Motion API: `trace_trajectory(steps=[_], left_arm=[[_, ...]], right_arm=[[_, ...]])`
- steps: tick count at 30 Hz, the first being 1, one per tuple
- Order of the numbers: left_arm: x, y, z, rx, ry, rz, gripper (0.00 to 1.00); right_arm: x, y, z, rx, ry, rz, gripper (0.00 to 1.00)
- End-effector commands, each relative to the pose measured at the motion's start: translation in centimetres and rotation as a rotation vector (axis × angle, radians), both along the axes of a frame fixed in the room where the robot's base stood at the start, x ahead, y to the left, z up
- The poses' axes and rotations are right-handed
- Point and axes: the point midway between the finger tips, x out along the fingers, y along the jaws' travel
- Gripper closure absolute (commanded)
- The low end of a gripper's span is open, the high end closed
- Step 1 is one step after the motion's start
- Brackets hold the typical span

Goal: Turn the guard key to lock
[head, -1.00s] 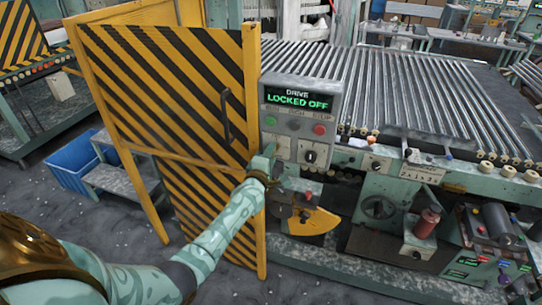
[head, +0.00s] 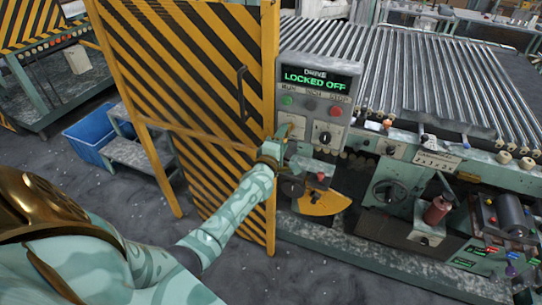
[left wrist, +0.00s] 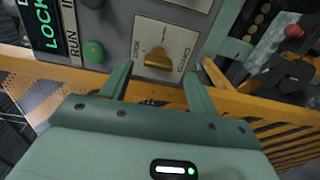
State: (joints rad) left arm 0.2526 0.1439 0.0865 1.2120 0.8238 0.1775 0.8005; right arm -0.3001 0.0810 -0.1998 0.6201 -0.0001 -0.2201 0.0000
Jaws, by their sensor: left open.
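My left gripper (head: 297,141) is to the left of the knob in the head view. In the left wrist view its fingers (left wrist: 157,88) are spread and empty, with the knob beyond the gap between them, apart from the tips. The display (head: 315,78) reads DRIVE LOCKED OFF. My right gripper is not in view.
A yellow-and-black striped guard door (head: 205,85) stands left of the panel, beside my left arm. A green button (head: 288,100) and a red button (head: 335,111) sit above the key. A yellow quadrant plate (head: 322,205) lies below. Rollers (head: 410,70) stretch behind.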

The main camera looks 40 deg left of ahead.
Motion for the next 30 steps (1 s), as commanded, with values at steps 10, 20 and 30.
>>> trace_trajectory(steps=[10,20,30], left_arm=[[-9.2,-2.2,0.1,-0.001,0.003,0.0,0.4],[-13.1,-3.1,0.0,0.0,0.001,0.0,0.4],[-13.1,-3.1,0.0,0.0,0.001,0.001,0.4]], right_arm=[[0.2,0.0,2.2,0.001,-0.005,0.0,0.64],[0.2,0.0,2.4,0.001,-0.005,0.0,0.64],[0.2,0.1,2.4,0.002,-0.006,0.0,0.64]])
